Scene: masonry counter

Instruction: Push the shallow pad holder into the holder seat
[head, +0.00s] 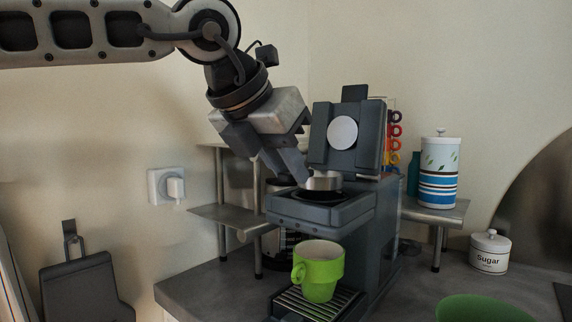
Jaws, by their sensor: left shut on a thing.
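A dark grey coffee machine stands on the counter with its lid (346,138) raised. The holder seat (296,209) is the dark recess in the machine's top. The shallow pad holder (324,181) is a small round metal piece at this recess, and I cannot tell whether it rests fully inside. My left gripper (304,181) reaches down from the upper left and is shut on the pad holder's left side. Its fingers partly hide the holder. My right gripper is not in view.
A green mug (318,270) stands on the drip grille (316,303) under the spout. A metal shelf (436,210) at the right holds a striped canister (440,172). A sugar jar (490,252) and a green bowl (482,309) are further right.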

